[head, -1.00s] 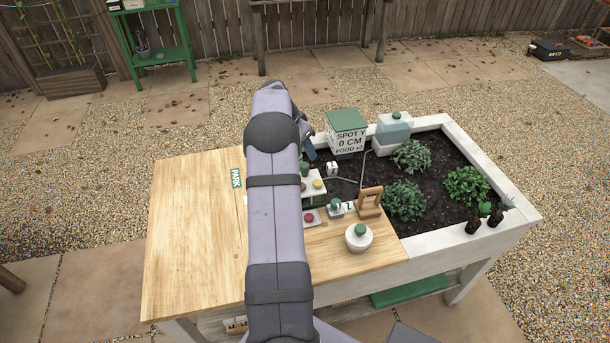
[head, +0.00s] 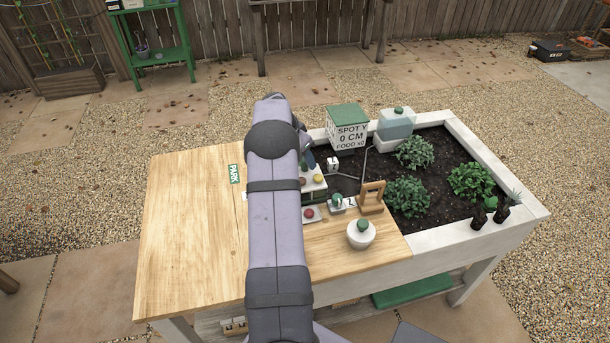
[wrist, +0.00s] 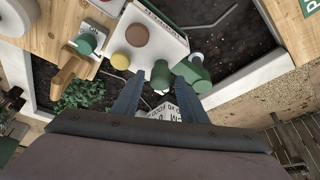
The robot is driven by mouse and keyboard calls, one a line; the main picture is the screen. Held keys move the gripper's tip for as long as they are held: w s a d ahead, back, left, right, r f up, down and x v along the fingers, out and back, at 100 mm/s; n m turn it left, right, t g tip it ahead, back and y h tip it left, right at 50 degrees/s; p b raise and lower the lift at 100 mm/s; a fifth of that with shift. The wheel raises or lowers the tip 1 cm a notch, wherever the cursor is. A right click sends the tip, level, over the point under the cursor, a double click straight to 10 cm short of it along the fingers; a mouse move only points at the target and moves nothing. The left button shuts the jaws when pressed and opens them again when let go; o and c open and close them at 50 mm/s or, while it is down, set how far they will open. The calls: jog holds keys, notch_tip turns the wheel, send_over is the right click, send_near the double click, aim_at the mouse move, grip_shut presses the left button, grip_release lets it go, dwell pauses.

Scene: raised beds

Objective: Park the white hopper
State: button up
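A white box (head: 313,181) with coloured knobs stands at the seam of bench and bed, partly hidden by my arm. It also shows in the wrist view (wrist: 165,38), with yellow and brown knobs. A round white pot (head: 361,233) with a green knob stands on the bench front. I cannot tell which is the hopper. A green PARK label (head: 234,174) lies on the wooden top, left of my arm. In the wrist view, my gripper (wrist: 157,78) has its fingers apart, with a green knob (wrist: 160,72) showing between the tips; contact is unclear. My arm hides the gripper in the head view.
A sign box (head: 347,131) reads SPOT Y, 0 CM, FOOD x0. A bottle (head: 396,123) stands at the bed's back. Leafy plants (head: 408,195) grow right. A wooden handle frame (head: 373,197) stands near the pot.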

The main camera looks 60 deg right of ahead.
jog(key=c, duration=0.6)
jog(key=shift+o, duration=0.2)
jog(key=shift+w+a, duration=0.1)
jog(key=shift+w+a, duration=0.55)
jog(key=shift+w, duration=0.05)
jog(key=shift+c, duration=0.2)
jog(key=shift+w, duration=0.1)
jog(key=shift+o, duration=0.2)
jog(key=shift+w+a+b, duration=0.35)
jog(key=shift+w+a, duration=0.05)
jog(key=shift+w, duration=0.35)
jog(key=shift+r, duration=0.1)
